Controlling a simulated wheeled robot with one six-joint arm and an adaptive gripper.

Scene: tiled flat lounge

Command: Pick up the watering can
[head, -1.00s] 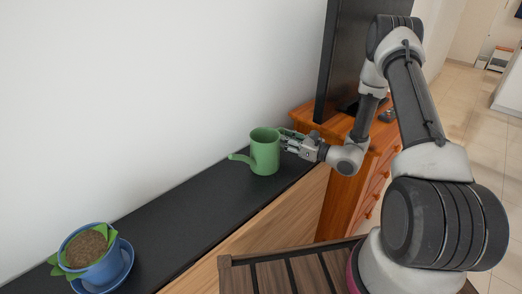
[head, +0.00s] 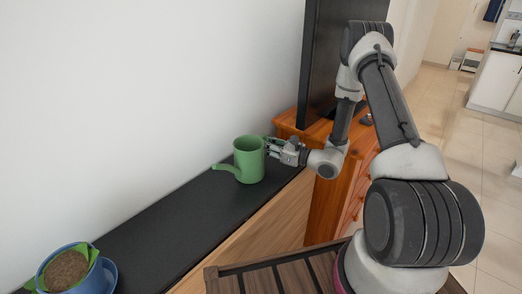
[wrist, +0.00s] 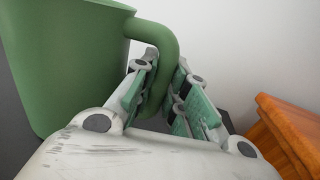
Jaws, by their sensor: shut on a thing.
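The green watering can (head: 249,160) is upright at the far part of the black shelf top, its spout pointing left. It fills the left of the wrist view (wrist: 65,65). My gripper (head: 270,146) is at the can's right side. In the wrist view my gripper's fingers (wrist: 160,88) are on both sides of the can's curved handle (wrist: 163,48), shut on it. Whether the can's base touches the shelf or is slightly above it I cannot tell.
The black shelf top (head: 175,225) runs along the white wall. A blue pot (head: 88,283) with a plant stands at the near left. An orange wooden cabinet (head: 335,190) with a dark screen (head: 325,60) is right of the can. The shelf between pot and can is clear.

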